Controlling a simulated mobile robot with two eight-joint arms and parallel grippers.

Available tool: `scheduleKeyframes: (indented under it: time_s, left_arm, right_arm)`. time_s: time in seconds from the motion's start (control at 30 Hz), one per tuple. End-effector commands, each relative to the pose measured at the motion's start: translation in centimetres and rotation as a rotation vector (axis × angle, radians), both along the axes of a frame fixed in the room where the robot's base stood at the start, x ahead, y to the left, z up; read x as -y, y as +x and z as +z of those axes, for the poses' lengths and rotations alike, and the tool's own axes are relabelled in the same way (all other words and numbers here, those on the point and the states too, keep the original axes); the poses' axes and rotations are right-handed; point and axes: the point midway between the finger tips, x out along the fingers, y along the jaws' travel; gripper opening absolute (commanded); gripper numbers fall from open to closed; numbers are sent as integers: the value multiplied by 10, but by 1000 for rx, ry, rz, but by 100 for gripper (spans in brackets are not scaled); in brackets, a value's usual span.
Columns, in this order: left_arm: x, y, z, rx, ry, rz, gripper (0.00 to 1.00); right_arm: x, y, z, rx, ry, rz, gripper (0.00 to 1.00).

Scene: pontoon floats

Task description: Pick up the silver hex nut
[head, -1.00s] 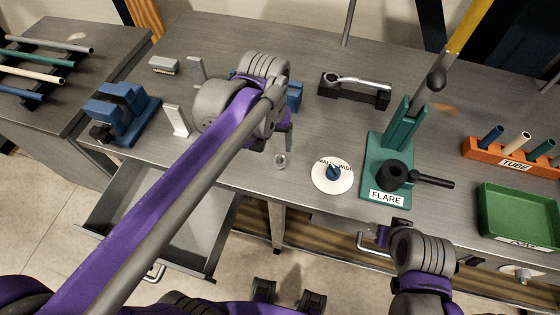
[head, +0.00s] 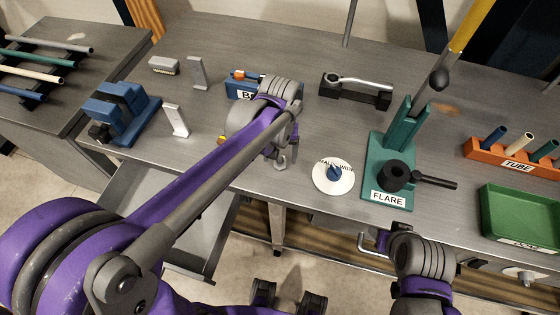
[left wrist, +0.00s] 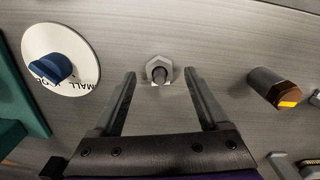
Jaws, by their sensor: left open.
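The silver hex nut (left wrist: 150,65) lies in the left wrist view near the top middle, with a grey round stub showing at its hole. It also shows in the head view (head: 280,163) near the bench's front edge, partly hidden by my left gripper. My left gripper (left wrist: 160,75) is open, its two fingers on either side of the nut in that view, with clear gaps to it. In the head view the left gripper (head: 282,150) is just above the nut. My right gripper (head: 388,236) is low at the bench's front edge; its fingers are not clear.
A white dial with a blue knob (head: 333,174) is right of the nut, then the green FLARE tool (head: 378,180). A blue labelled block (head: 236,91) stands behind. An open drawer (head: 120,215) juts out front left.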

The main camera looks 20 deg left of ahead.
Motion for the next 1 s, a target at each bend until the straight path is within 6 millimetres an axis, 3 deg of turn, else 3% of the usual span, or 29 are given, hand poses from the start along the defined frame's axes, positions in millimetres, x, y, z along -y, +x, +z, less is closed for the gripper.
scheduleKeyframes:
  time_s: [0.13, 0.37, 0.8, 1.0]
  left_arm:
    - [0, 0, -13, 0, 0, -1, 78]
    - [0, 0, -14, 0, 0, -1, 78]
    - [0, 0, -14, 0, 0, -1, 0]
    - [0, 0, -14, 0, 0, -1, 0]
  right_arm:
    - [0, 0, -1, -1, 0, 0, 52]
    - [0, 0, -1, -1, 0, 0, 52]
    - [0, 0, -1, -1, 0, 0, 52]
    - [0, 0, -1, -1, 0, 0, 52]
